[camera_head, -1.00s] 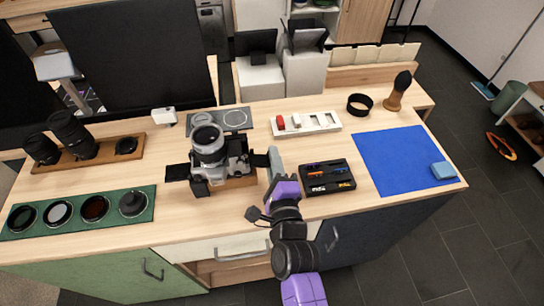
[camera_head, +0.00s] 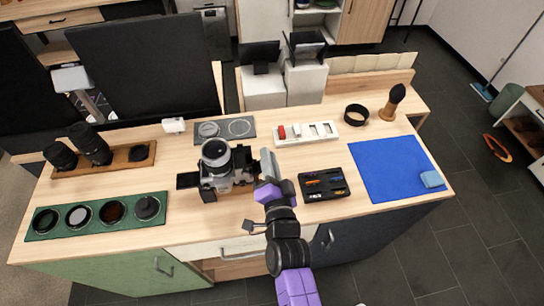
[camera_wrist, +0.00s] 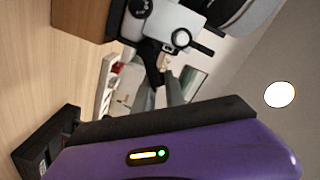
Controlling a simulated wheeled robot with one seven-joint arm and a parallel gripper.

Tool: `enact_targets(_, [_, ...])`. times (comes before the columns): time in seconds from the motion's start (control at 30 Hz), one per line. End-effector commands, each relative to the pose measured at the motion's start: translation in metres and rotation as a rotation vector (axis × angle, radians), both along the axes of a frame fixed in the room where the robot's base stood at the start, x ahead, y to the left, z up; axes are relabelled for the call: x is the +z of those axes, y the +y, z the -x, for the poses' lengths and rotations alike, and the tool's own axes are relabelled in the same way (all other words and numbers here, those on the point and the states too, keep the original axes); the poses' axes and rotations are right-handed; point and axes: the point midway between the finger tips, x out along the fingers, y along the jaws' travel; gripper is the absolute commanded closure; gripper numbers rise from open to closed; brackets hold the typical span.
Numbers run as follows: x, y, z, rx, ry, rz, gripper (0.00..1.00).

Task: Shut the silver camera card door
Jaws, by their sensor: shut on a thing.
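In the wrist view the fingers (camera_wrist: 160,92) reach up to the silver camera body (camera_wrist: 172,22); the held part cannot be made out clearly.
A blue mat (camera_head: 395,165) covers the right side. A green filter tray (camera_head: 95,214) and lenses on a wooden board (camera_head: 105,160) are left.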

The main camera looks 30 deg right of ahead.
Motion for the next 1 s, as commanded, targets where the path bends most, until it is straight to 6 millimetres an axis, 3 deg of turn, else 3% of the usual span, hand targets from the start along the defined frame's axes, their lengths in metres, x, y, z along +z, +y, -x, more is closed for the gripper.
enact_targets(0.5, [0.012, 0.016, -0.005, 0.001, 0.110, 0.332, 1.00])
enact_targets(1.0, [0.012, 0.019, -0.006, 0.001, 0.133, 0.402, 1.00])
